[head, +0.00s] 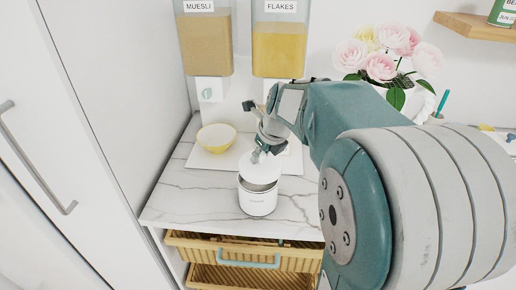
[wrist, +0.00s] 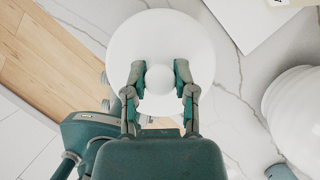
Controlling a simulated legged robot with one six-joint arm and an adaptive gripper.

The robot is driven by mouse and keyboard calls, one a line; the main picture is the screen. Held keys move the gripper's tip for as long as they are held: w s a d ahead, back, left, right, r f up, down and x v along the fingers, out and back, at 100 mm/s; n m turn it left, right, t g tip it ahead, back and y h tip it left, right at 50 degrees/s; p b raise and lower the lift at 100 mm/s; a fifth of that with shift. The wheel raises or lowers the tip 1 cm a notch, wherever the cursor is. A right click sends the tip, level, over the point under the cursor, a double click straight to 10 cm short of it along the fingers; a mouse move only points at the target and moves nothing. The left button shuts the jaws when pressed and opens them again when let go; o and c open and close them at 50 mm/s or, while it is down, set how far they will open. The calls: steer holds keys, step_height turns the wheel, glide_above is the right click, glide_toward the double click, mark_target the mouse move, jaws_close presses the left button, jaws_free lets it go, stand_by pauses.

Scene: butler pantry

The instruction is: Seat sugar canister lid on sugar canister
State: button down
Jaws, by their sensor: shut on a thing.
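The sugar canister (head: 257,201) is a white cylinder standing upright on the marble counter, near its front edge. The white round lid (head: 262,168) is tilted at the canister's top in the head view, with a dark gap below it. In the wrist view the lid (wrist: 160,38) is a white disc with a round knob (wrist: 160,80). My gripper (wrist: 160,78) is shut on the lid's knob, one finger on each side. In the head view my gripper (head: 257,155) is just above the canister. The canister is hidden under the lid in the wrist view.
A yellow bowl (head: 216,139) stands left of my gripper, below the muesli (head: 205,45) and flakes (head: 279,48) dispensers. An open wicker drawer (head: 205,247) is below the counter. A flower vase (head: 392,97) stands at the back right. The counter left of the canister is clear.

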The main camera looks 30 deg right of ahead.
steer(key=shift+f, duration=0.2)
steer(key=shift+a, duration=0.7)
steer(key=shift+d+f, duration=0.1)
steer(key=shift+d, duration=0.7)
steer(key=shift+a, duration=0.4)
steer(key=shift+a+f, duration=0.15)
steer(key=shift+f, duration=0.7)
stand_by(0.5)
steer(key=shift+c, duration=1.8)
jaws_free()
